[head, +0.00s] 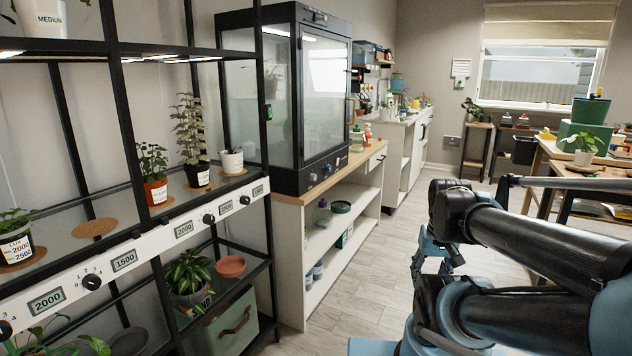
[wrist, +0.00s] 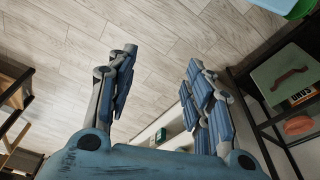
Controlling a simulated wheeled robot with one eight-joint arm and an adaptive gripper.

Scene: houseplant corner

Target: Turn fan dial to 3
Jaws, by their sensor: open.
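The glass-fronted black cabinet (head: 300,95) stands on a wooden counter in the middle of the head view. Small knobs (head: 312,178) sit on its lower front strip; I cannot read their marks or tell which one is the fan dial. The plant rack at left has a white rail with black dials, such as one beside the 1500 display (head: 92,282) and another farther along (head: 208,218). My gripper (wrist: 158,68) is open and empty above the wood floor in the wrist view. In the head view my gripper (head: 445,258) hangs right of the counter, well apart from the cabinet.
Potted plants (head: 155,178) stand on the rack's shelf. The counter (head: 350,168) has open shelves below. A green box with a handle (wrist: 285,80) sits on the rack's lower shelf at right in the wrist view. Wooden tables (head: 545,150) stand at the right. Floor between is clear.

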